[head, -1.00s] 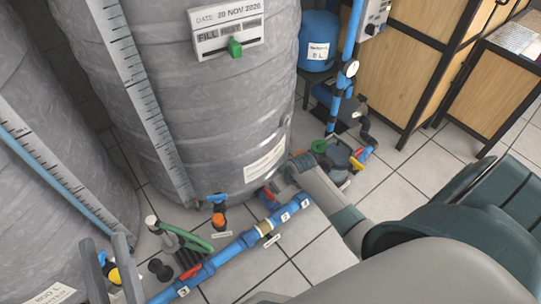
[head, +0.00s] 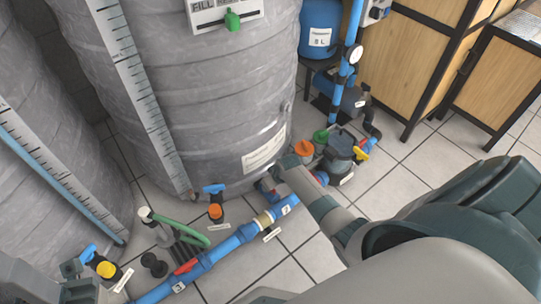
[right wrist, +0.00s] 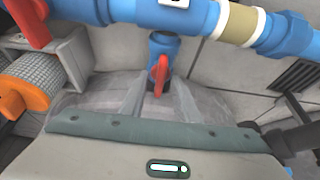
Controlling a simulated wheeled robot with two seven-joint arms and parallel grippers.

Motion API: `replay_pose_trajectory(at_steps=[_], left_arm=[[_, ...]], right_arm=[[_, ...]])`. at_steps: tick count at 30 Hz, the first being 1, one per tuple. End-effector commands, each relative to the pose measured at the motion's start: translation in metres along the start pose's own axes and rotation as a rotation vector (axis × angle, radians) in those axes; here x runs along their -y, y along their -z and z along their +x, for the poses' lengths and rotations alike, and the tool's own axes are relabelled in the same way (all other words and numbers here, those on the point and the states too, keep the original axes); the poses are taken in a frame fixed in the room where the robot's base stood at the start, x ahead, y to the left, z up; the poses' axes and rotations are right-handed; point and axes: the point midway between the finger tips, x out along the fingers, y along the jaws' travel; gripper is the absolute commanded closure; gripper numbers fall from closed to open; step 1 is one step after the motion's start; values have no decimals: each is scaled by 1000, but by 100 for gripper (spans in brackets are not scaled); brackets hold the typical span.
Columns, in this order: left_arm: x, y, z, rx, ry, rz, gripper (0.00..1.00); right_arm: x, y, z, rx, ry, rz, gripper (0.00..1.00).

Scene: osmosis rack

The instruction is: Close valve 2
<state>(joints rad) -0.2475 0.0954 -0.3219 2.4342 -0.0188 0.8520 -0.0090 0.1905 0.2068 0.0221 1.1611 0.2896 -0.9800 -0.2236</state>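The blue pipe (head: 225,248) runs low along the floor in front of the grey tank, with a white label 2 (head: 286,210) on it. In the right wrist view a blue branch (right wrist: 163,45) hangs off the pipe and carries a red valve handle (right wrist: 160,75). My right gripper (right wrist: 157,92) is open, its two translucent fingers on either side of this handle; contact cannot be told. In the head view my right gripper (head: 276,180) is by the tank foot, its fingertips hidden. Part of my left gripper (head: 76,280) shows at the lower left; its opening is unclear.
Another red handle (right wrist: 28,20) and an orange cap (right wrist: 25,85) are close at the left in the wrist view. A blue-handled valve (head: 213,189), green hose (head: 190,237) and pump (head: 342,145) stand nearby. Tiled floor (head: 390,190) is free at right.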

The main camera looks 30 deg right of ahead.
Motion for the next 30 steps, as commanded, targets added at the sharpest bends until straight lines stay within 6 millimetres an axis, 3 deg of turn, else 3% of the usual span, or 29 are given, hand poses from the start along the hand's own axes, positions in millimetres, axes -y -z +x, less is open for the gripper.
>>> replay_pose_trajectory(at_steps=[9,13,30], left_arm=[[0,1,1,-8,0,0,71],[0,1,1,-7,-1,0,71],[2,4,5,6,-2,11,71]], right_arm=[[0,0,1,-1,0,0,71],[0,0,1,0,0,0,100],[1,1,-1,1,-29,73,100]])
